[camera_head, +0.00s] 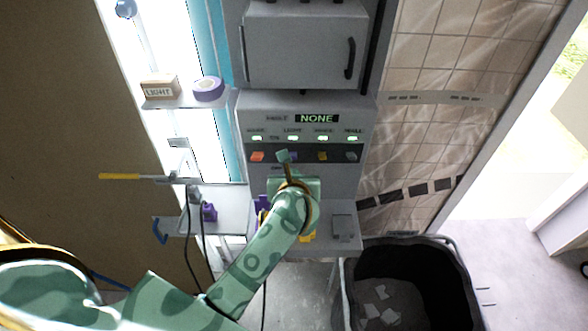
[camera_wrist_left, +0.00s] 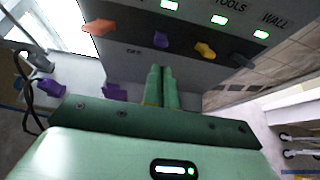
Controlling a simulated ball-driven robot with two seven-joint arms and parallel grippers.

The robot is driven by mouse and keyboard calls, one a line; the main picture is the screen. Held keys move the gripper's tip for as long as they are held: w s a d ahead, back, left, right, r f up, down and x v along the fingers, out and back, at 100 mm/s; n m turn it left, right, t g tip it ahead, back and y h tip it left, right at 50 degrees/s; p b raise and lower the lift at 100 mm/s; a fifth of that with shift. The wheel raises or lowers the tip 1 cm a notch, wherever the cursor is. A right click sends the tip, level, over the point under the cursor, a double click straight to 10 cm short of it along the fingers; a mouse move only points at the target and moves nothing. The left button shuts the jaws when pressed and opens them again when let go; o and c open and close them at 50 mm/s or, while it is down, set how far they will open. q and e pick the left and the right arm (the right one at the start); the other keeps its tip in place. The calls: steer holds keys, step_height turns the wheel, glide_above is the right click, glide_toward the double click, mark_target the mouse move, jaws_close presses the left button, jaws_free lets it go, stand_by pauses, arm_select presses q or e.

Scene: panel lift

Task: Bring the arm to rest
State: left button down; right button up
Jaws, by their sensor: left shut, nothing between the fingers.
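My left arm comes in from the lower left. Its green gripper (camera_head: 284,156) stands in front of the grey panel (camera_head: 305,112). In the left wrist view the two fingers (camera_wrist_left: 159,86) lie together, shut with nothing between them, pointing at the panel below its row of switches. The switches are orange (camera_head: 258,156), purple (camera_head: 294,157), yellow (camera_head: 322,156) and dark grey (camera_head: 351,156). In the head view the gripper partly overlaps the purple one; I cannot tell contact there. The display (camera_head: 317,118) reads NONE. The lamps above the switches are green. My right gripper is not in view.
A closed grey cabinet (camera_head: 300,45) is above the panel. A shelf (camera_head: 190,101) at left holds a box marked LIGHT (camera_head: 159,88) and a purple roll (camera_head: 208,89). A ledge (camera_head: 343,243) juts out below the panel. A black bin (camera_head: 455,290) stands at lower right.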

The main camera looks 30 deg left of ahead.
arm_select(q)
steer(key=shift+v, duration=0.8)
